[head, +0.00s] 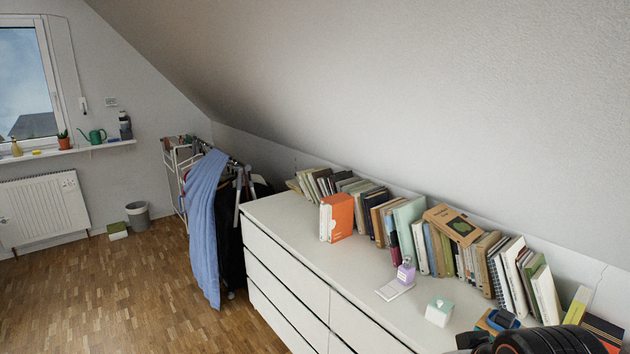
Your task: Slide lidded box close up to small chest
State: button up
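A small white box with a pale teal top (438,312) sits on the white dresser top, near its front edge. It may be the lidded box; its lid is too small to make out. I cannot pick out a separate small chest with certainty. The long white chest of drawers (290,275) runs along the sloped wall, and its visible drawers look shut. A black part of my arm, perhaps my gripper (540,341), shows at the bottom right, cut off by the frame. It is to the right of the small box and apart from it in the picture. No clear fingertips show.
A purple bottle (406,270) and a white flat item (395,289) lie left of the small box. A blue object (502,319) is to its right. Several books line the back; an orange book (340,217) stands forward. Open wooden floor (130,300) is at left.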

aim_at(440, 320)
jog(key=i+j+z, duration=0.3)
jog(key=j+z, duration=0.25)
jog(key=i+j+z, duration=0.1)
jog(key=j+z, duration=0.2)
jog(key=j, duration=0.2)
jog(key=j+z, duration=0.3)
jog(key=i+j, duration=0.05)
jog(key=j, duration=0.1)
